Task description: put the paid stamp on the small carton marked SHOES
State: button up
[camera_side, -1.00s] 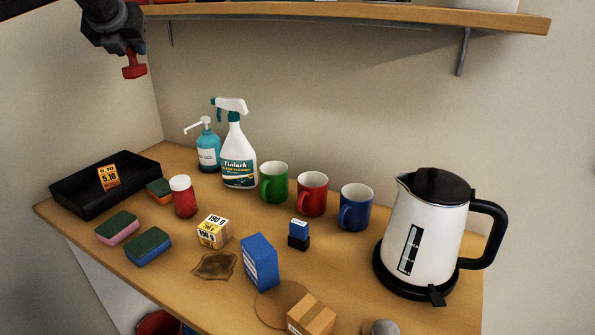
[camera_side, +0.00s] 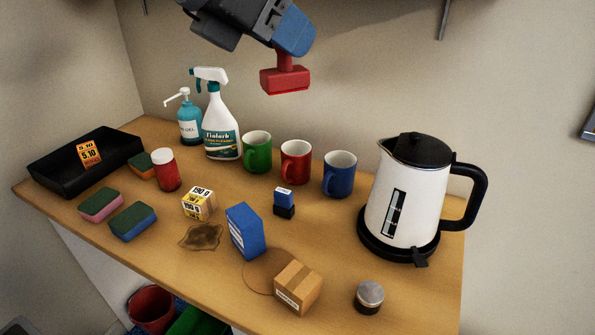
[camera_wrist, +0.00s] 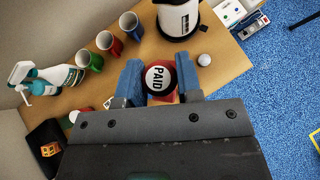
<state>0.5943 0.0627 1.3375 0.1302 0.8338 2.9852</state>
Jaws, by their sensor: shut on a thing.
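My gripper (camera_side: 293,40) is shut on the red paid stamp (camera_side: 286,80), high above the table at the top middle of the side view. The stamp hangs with its wide red block downward. In the wrist view, its round white top reading PAID (camera_wrist: 159,77) sits between my two blue fingers (camera_wrist: 160,85). A small brown carton (camera_side: 298,286) with a tape strip and a white label stands near the table's front edge; the label is too small to read. The stamp is well above it and apart from it. The stamp's underside is hidden.
A blue box (camera_side: 244,231) stands left of the carton, a blue-and-black stamp (camera_side: 284,203) behind it, a grey-topped round thing (camera_side: 369,297) to its right. A kettle (camera_side: 402,195) stands at right, mugs (camera_side: 295,162) and bottles (camera_side: 219,130) behind. A brown spill (camera_side: 201,236) lies at left.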

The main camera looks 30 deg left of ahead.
jog(key=s+d+m, duration=0.1)
jog(key=s+d, duration=0.1)
jog(key=d, duration=0.1)
send_over(298, 277)
notch_tip(298, 277, down, 25)
jog(key=shift+h, duration=0.5)
jog(key=shift+s+f, duration=0.1)
jog(key=shift+f, duration=2.85)
jog(key=shift+f, duration=0.15)
jog(key=o, duration=0.9)
jog(key=shift+o, duration=0.2)
